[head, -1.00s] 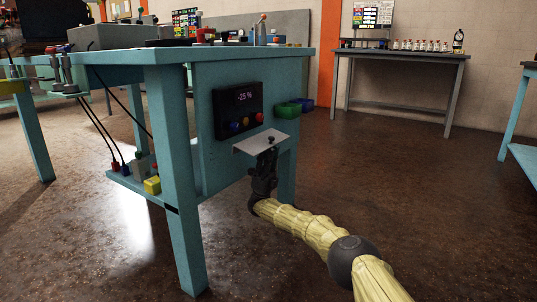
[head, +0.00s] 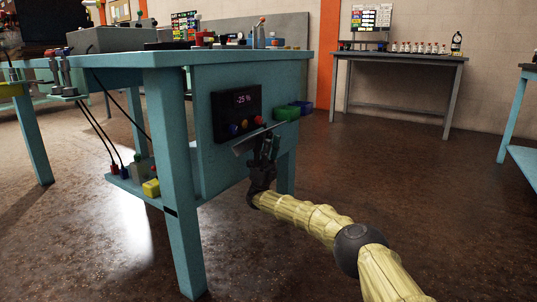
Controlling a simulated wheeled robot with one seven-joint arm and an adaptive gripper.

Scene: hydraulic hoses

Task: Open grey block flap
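The grey flap (head: 243,146) is on the side panel of the blue-green bench, just below the black display box. It shows as a thin, tilted plate, seen nearly edge-on. My gripper (head: 268,146) is upright at the flap, with its fingers pointing up against or just in front of it. The fingers hide the middle of the flap. I cannot tell whether they grip its edge or only touch it. What is behind the flap is hidden.
The black box (head: 237,112) reads "-25 %" and has coloured knobs. A green block (head: 286,113) sticks out to its right. A bench leg (head: 178,190) stands left of my gripper. A low shelf (head: 135,182) holds hose fittings. The floor at right is clear.

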